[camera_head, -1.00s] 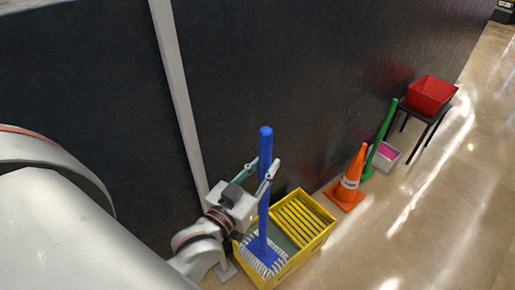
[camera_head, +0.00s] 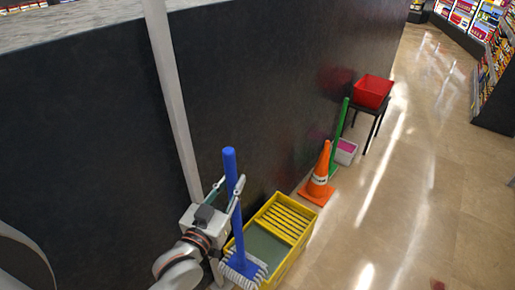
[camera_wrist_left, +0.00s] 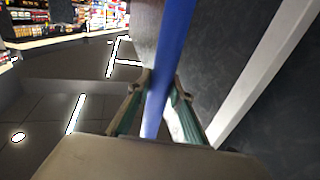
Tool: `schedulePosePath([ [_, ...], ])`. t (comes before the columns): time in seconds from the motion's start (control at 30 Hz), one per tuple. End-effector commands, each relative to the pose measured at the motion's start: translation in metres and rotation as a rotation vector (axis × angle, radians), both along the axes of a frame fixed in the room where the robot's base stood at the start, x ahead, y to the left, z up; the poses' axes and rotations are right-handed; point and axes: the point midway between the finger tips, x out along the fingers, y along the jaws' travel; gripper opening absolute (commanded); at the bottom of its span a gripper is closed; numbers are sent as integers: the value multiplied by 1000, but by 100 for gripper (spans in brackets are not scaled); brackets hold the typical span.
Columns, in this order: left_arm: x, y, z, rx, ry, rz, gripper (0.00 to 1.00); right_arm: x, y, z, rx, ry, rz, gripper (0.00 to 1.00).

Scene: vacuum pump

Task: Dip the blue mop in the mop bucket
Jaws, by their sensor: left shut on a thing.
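The blue mop (camera_head: 231,170) stands nearly upright, its pale stringy head (camera_head: 255,279) at the near left end of the yellow mop bucket (camera_head: 283,265). The head overlaps the bucket's near edge; I cannot tell whether it rests inside or hangs just above. My left gripper (camera_head: 228,185) is shut on the upper part of the mop's handle. In the left wrist view the blue handle (camera_wrist_left: 174,45) runs between the two fingers (camera_wrist_left: 158,92). My right gripper is not in view.
The floor (camera_head: 400,210) to the right is open.

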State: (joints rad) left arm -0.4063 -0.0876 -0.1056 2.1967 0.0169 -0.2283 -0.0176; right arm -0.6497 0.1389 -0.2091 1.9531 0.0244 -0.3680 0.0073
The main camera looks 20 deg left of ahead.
Motion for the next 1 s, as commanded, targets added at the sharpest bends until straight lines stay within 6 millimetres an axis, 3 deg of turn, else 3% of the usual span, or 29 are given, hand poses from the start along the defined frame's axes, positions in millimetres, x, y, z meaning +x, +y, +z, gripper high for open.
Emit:
schedulePosePath([
  [0.03, 14, -5, 9, -4, -13, -14, 0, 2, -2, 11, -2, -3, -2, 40],
  [0.3, 88, -26, 2, -4, -14, -73, 0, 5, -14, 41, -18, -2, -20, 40],
  [0.53, 141, -31, -3, 3, -2, -97, 0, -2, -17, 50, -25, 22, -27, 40],
  [0.7, 162, -29, -6, 8, 5, -100, 0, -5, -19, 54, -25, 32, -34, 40],
  [1.0, 168, -28, -15, 8, 8, -100, 0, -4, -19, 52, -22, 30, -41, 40],
])
